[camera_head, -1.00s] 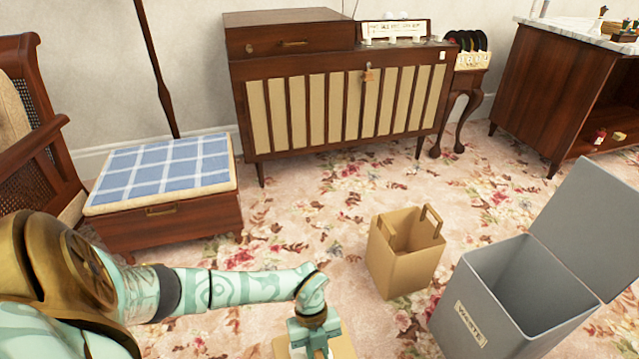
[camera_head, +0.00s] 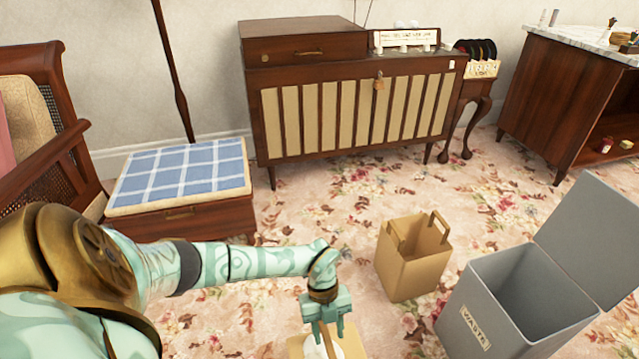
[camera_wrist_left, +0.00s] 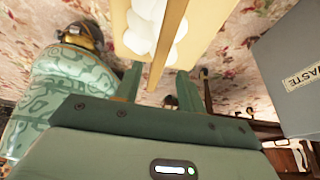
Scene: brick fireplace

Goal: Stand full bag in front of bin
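The full bag, a tan paper bag with white crumpled contents, stands low at the bottom edge of the head view (camera_head: 296,346), mostly cut off. In the left wrist view its contents (camera_wrist_left: 148,28) and upright handle strip (camera_wrist_left: 172,32) show. My left gripper (camera_head: 326,328) is above the bag with its fingers apart. The handle reaches up between the fingers (camera_wrist_left: 158,88) without visible contact on both sides. The grey bin (camera_head: 510,300) marked WASTE stands at the right with its lid up. My right gripper is not in view.
A second tan paper bag (camera_head: 412,262) stands on the flowered carpet just left of the bin. A footstool with a blue checked cushion (camera_head: 180,176) and an armchair (camera_head: 40,150) are at the left. A wooden cabinet (camera_head: 350,110) stands at the back. Carpet before it is clear.

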